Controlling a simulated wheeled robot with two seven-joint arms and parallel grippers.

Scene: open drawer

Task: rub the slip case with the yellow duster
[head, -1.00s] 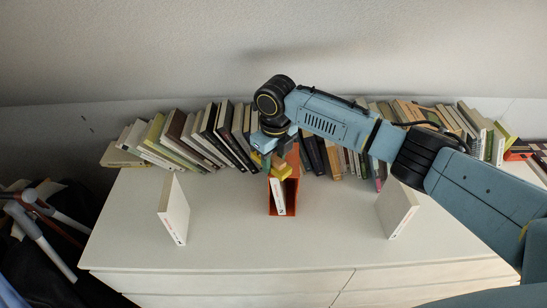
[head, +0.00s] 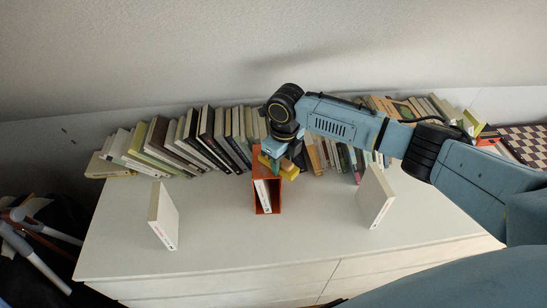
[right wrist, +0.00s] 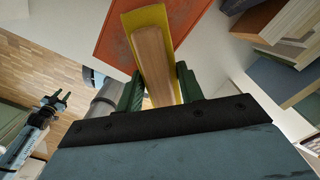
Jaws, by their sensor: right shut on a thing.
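The orange slip case (head: 277,198) stands in the middle of the white cabinet top, its open front towards me, with a white book (head: 263,196) inside. My right gripper (head: 281,158) is above its top and shut on the yellow duster (head: 289,172), which has a wooden block. The duster lies across the case's top and reaches past its right side; I cannot tell whether they touch. In the right wrist view, the duster (right wrist: 154,52) sits between green fingers, with the slip case (right wrist: 112,38) beyond it. My left gripper (right wrist: 55,101) shows open and empty there, low and away.
A row of leaning books (head: 205,140) runs along the back of the cabinet top (head: 215,245). One white book stands left (head: 163,217) and one right (head: 376,196) of the case. The top between them and the case is bare.

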